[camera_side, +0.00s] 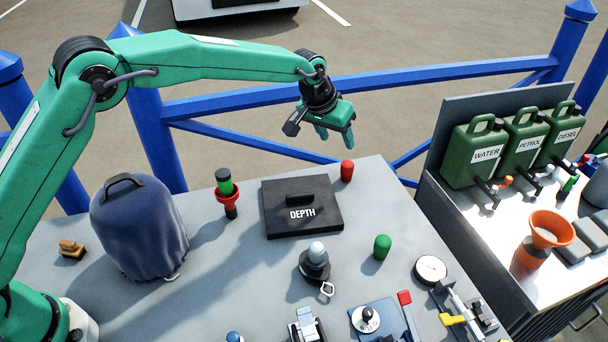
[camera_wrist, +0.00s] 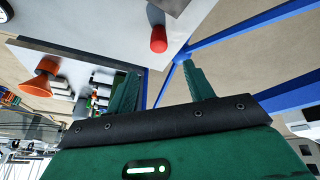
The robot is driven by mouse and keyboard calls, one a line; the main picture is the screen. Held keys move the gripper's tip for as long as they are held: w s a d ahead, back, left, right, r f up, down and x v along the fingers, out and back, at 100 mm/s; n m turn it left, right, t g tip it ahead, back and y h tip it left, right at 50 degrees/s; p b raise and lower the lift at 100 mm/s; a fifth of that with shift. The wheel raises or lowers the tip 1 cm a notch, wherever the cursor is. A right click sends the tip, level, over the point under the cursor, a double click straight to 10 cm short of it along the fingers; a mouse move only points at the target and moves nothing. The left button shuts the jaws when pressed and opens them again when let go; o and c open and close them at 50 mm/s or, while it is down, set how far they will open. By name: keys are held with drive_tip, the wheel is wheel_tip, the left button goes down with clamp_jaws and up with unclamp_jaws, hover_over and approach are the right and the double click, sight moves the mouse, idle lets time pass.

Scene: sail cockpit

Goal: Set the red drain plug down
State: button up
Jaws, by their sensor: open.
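The red drain plug (camera_side: 347,171) stands upright on the grey tabletop (camera_side: 235,280) near its back edge, just right of the black DEPTH cover. It also shows in the wrist view (camera_wrist: 158,40), beyond the fingertips and between their lines. My gripper (camera_side: 336,140) is open and empty. It hangs above the back edge of the table, slightly above and left of the red plug in the side view. Both fingers (camera_wrist: 161,74) show apart in the wrist view, and neither touches the plug.
The black DEPTH cover (camera_side: 302,210) lies left of the plug. A green plug (camera_side: 382,246) stands nearer the front. A blue covered bulk (camera_side: 140,230) is at left. A blue railing (camera_side: 430,79) runs behind the table. Green cans (camera_side: 472,152) stand on the right-hand counter.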

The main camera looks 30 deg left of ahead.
drive_tip(key=shift+r, duration=0.1)
drive_tip(key=s+a+r+t, duration=0.1)
drive_tip(key=s+a+r, duration=1.4)
drive_tip(key=s+a, duration=0.15)
drive_tip(key=shift+n+y, duration=0.8)
drive_tip(key=shift+y, duration=0.1)
drive_tip(key=s+a+f, duration=0.1)
drive_tip(key=s+a, duration=0.2)
drive_tip(key=s, duration=0.4)
drive_tip(key=s+a+f, duration=0.1)
drive_tip(key=s+a, duration=0.1)
drive_tip(key=s, duration=0.6)
drive_tip(key=s+a+f, duration=0.1)
drive_tip(key=s+a, duration=0.2)
drive_tip(key=s, duration=0.5)
drive_tip(key=shift+s+a+f, duration=0.15)
drive_tip(key=shift+a+f, duration=0.1)
drive_tip(key=shift+a, duration=0.1)
